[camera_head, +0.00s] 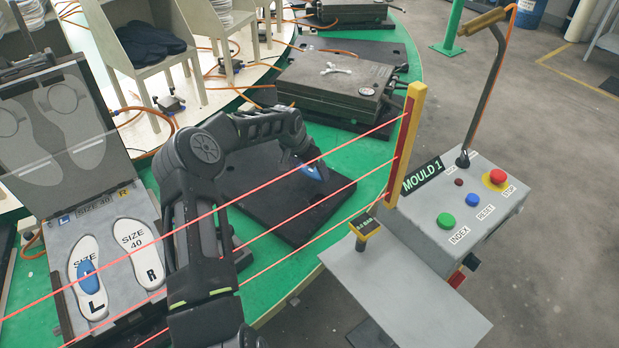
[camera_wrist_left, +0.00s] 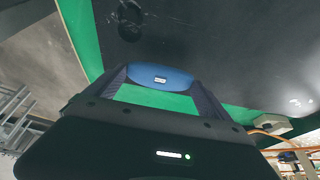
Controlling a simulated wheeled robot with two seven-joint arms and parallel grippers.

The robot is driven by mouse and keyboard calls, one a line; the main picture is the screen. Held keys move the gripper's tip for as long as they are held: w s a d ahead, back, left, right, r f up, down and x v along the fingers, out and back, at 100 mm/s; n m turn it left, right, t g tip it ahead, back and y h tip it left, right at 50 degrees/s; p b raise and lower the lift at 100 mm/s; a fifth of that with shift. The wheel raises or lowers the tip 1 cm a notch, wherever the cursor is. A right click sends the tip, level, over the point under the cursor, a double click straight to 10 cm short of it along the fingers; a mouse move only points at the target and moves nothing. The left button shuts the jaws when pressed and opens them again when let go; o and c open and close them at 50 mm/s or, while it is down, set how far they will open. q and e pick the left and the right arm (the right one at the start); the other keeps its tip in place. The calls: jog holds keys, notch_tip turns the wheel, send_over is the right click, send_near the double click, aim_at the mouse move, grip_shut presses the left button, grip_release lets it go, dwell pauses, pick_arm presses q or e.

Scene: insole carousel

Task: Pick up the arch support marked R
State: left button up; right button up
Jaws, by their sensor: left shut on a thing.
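My left gripper (camera_head: 314,172) is shut on a blue arch support (camera_wrist_left: 161,77), held between its two fingertips above a dark plate. In the left wrist view the piece carries a small pale label whose letter is too small to read. In the head view only a bit of blue shows at the fingertips. In the open mould at the left lie two white insoles. The L insole (camera_head: 96,300) bears another blue arch support (camera_head: 87,276). The R insole (camera_head: 148,270) shows no blue piece on it. My right gripper is not in view.
Red beams run from a yellow post (camera_head: 405,145) across my left arm. A control box (camera_head: 465,215) with green, blue and red buttons stands at the right. A closed mould (camera_head: 335,85) sits behind the dark plate (camera_head: 285,213). Green table surface shows around the plate.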

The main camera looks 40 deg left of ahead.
aim_at(309, 172)
pick_arm(q)
notch_tip(309, 172, up, 6)
jog(key=shift+b, duration=0.6)
jog(key=shift+s+a, duration=0.1)
